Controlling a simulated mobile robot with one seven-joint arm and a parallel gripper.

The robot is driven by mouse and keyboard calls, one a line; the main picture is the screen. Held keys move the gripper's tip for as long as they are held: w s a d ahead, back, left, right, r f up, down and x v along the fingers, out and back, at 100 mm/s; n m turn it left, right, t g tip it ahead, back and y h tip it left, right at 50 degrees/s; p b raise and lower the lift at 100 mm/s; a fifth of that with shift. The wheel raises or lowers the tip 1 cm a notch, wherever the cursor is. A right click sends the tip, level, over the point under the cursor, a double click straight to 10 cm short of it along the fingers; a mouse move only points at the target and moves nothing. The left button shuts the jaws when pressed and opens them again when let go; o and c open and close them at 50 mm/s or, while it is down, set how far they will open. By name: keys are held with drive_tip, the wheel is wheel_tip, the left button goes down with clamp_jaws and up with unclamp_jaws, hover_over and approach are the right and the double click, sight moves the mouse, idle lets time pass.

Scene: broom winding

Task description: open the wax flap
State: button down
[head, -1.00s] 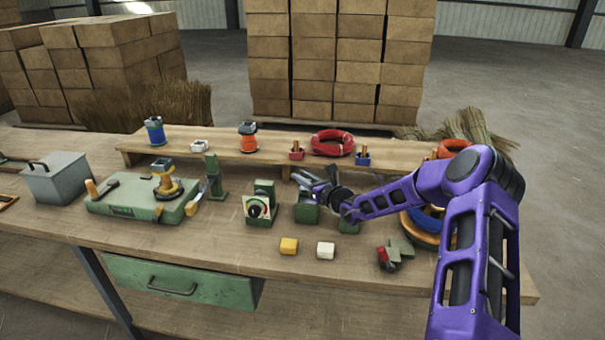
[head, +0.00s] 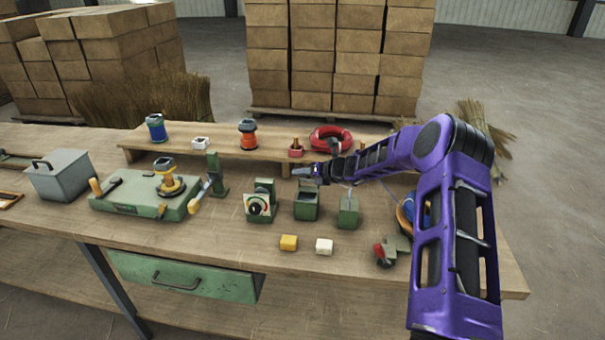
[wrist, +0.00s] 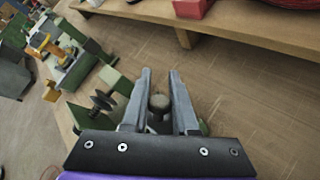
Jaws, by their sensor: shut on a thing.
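A small green box (head: 306,207) stands on the bench, with a raised green panel at its back that looks like the flap standing up; its top seems open and dark inside. My gripper (head: 305,171) is at the upper back edge of this box. In the wrist view my gripper (wrist: 158,97) has its two grey fingers on either side of a small dark round knob (wrist: 158,104), shut on it. The flap below the knob is largely hidden by the fingers and gripper body.
A green unit with a dial (head: 259,203) stands just left of the box, and another green block (head: 348,212) just right. A raised wooden shelf (head: 225,140) runs behind, holding spools and a red coil (head: 330,137).

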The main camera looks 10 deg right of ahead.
drive_tip(key=shift+w+d+f+m+g+y, duration=0.2)
drive_tip(key=shift+m+g, duration=0.35)
drive_tip(key=shift+g, duration=0.4)
drive_tip(key=shift+w+a+f+m+g+y, duration=0.15)
drive_tip(key=shift+f+m+g, duration=0.1)
drive_tip(key=shift+m+g, duration=0.5)
drive_tip(key=shift+w+d+f+m+g+y, duration=0.15)
drive_tip(key=shift+f+m+g, duration=0.2)
drive_tip(key=shift+g, duration=0.75)
drive_tip(key=shift+m+g, duration=0.25)
drive_tip(key=shift+g, duration=0.05)
drive_tip(key=c, duration=0.7)
unclamp_jaws()
drive_tip(key=shift+r, duration=0.1)
drive_tip(key=v, duration=1.7)
drive_tip(key=shift+d+r, duration=0.1)
drive_tip(key=shift+d, duration=0.1)
